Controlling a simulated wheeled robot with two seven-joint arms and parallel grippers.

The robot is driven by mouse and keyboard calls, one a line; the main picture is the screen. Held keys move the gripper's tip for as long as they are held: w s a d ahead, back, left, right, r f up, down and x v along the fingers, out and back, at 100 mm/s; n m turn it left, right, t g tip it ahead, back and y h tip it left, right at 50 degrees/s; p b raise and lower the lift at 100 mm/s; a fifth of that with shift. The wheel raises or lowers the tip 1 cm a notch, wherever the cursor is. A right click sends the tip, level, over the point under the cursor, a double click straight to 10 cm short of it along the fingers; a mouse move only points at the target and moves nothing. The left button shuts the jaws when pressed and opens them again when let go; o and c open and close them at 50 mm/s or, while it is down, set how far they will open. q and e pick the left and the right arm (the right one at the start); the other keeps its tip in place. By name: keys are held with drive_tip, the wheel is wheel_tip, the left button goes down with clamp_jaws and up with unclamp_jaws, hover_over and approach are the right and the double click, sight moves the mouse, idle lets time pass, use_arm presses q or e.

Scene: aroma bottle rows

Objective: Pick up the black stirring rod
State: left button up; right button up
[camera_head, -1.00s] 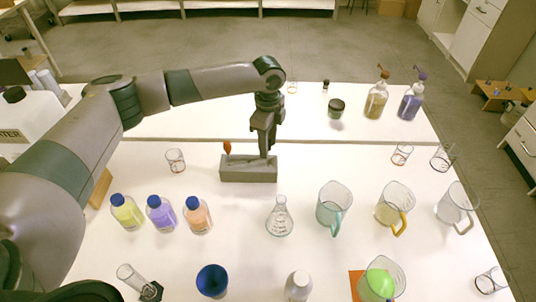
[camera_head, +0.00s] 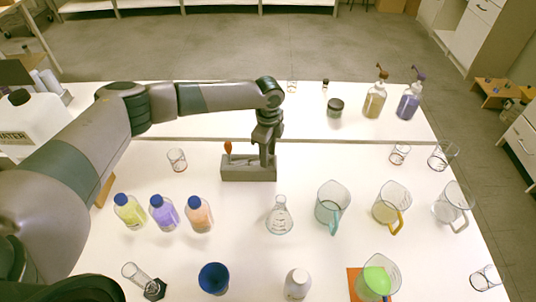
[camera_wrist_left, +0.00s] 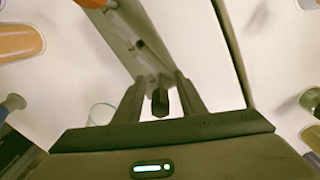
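The black stirring rod (camera_wrist_left: 160,102) shows end-on in the left wrist view as a short dark tip. It stands between the two fingers of my left gripper (camera_wrist_left: 160,82), with a thin light gap on each side. My left gripper (camera_head: 267,162) is open and pointed down over the right part of a grey holder block (camera_head: 240,173). The rod is hidden by the gripper in the head view. An orange-topped tool (camera_head: 228,147) stands at the holder's left end. My right gripper is not in view.
Three blue-capped bottles (camera_head: 164,212) stand to the front left. A conical flask (camera_head: 280,216) and several pitchers (camera_head: 331,207) stand to the front right. A small glass beaker (camera_head: 177,160) is left of the holder. The white table (camera_head: 330,155) is clear right of the holder.

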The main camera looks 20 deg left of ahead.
use_arm(q)
clamp_jaws()
drive_tip(key=shift+r, duration=0.15)
wheel_tip(320, 180, up, 9)
drive_tip(key=b, duration=0.2)
drive_tip(key=shift+b, duration=0.3)
drive_tip(key=shift+r, duration=0.45)
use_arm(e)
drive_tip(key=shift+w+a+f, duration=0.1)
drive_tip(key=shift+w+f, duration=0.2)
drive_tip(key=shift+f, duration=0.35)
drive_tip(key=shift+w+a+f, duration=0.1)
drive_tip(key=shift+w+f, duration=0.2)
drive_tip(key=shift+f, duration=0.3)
